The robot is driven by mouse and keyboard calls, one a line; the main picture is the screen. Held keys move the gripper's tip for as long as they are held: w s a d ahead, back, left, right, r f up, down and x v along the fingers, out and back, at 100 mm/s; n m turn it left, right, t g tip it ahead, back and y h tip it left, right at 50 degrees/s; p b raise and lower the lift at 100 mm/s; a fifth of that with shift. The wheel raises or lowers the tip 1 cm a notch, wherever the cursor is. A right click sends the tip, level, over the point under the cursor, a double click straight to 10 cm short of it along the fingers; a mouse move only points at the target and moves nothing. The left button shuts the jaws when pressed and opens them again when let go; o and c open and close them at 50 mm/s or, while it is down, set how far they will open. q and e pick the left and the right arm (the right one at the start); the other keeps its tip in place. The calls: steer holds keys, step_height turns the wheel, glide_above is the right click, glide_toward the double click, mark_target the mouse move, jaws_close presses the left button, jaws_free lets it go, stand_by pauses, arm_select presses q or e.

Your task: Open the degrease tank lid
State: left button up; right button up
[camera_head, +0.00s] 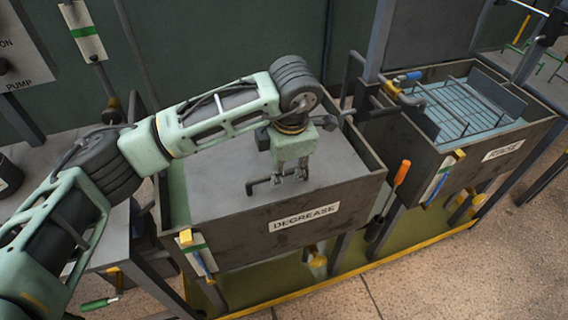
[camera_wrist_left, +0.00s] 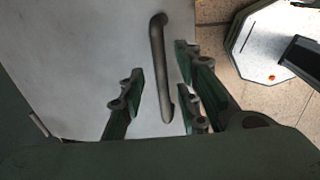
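The degrease tank (camera_head: 310,222) stands in the middle of the head view, with a white DEGREASE label on its front wall. Its flat grey lid (camera_head: 220,180) lies inside the rim and looks level. A dark bar handle (camera_head: 255,187) is on the lid near the front; the handle also shows in the left wrist view (camera_wrist_left: 158,70). My left gripper (camera_head: 291,176) points down over the lid at the handle. In the left wrist view, its open fingers (camera_wrist_left: 158,98) stand on either side of the handle, with gaps visible. My right gripper is not in view.
The rinse tank (camera_head: 480,160) with a wire rack (camera_head: 460,108) stands to the right. An orange-handled tool (camera_head: 402,173) hangs at the degrease tank's right front corner. A yellow-edged tray (camera_head: 340,276) lies below. Pipes and posts rise behind the tanks.

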arm_select(q)
steer(key=shift+f, duration=0.3)
jaws_close()
steer(key=shift+r, duration=0.1)
stand_by(0.4)
